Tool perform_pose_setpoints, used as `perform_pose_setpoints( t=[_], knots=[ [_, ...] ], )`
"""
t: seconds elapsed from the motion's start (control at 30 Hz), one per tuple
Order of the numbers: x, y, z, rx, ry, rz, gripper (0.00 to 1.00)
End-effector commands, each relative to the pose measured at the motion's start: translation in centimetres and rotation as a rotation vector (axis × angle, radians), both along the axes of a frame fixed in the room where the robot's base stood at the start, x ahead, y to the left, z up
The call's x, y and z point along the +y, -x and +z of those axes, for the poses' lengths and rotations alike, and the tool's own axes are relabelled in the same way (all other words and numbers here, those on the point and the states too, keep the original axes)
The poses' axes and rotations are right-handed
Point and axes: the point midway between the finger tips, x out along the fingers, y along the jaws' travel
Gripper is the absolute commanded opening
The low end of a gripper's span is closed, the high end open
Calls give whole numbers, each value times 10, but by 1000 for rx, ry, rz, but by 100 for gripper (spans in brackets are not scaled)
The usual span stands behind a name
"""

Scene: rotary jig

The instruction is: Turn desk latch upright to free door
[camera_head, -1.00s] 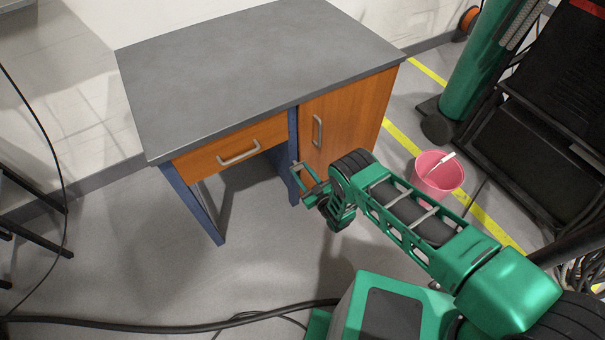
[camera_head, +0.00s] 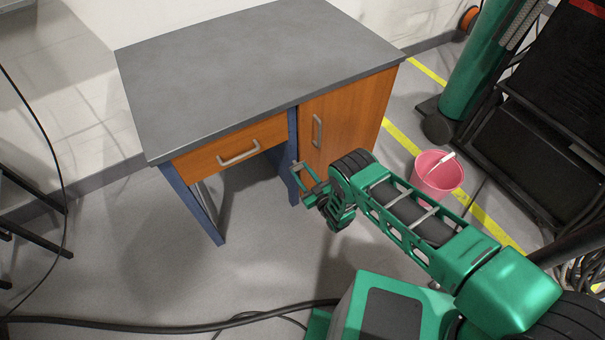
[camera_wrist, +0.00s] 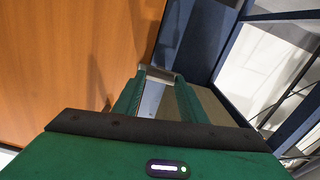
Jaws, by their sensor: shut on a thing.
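The desk (camera_head: 260,65) has a grey top, an orange drawer, blue legs and an orange door (camera_head: 350,115) at its right. My gripper (camera_head: 297,182) is low at the door's left edge, beside the blue upright. In the wrist view, my green fingers (camera_wrist: 158,88) reach to the seam between the orange door (camera_wrist: 70,60) and the dark blue frame (camera_wrist: 200,35). They are shut on a small grey piece, the latch (camera_wrist: 160,73), at their tips. Most of the latch is hidden by the fingers, and its angle cannot be told. The door looks closed.
A pink bucket (camera_head: 438,178) stands on the floor right of my arm, near a yellow floor line. A green cylinder (camera_head: 475,75) and dark equipment stand behind it. A black cable (camera_head: 170,325) crosses the floor in front. The floor left of my gripper is clear.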

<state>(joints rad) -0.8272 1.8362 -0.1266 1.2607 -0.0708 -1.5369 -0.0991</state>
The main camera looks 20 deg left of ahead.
Motion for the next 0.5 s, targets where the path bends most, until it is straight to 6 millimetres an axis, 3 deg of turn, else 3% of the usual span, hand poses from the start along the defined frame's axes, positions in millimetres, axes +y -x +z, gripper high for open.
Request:
perform_pose_setpoints(
  t=[0.03,0.07,0.13,0.5],
  knots=[
    [-1,0,-1,0,1,-1,16],
    [-1,0,-1,0,1,-1,43],
    [-1,0,-1,0,1,-1,56],
    [-3,3,-1,1,1,1,56]
  ],
)
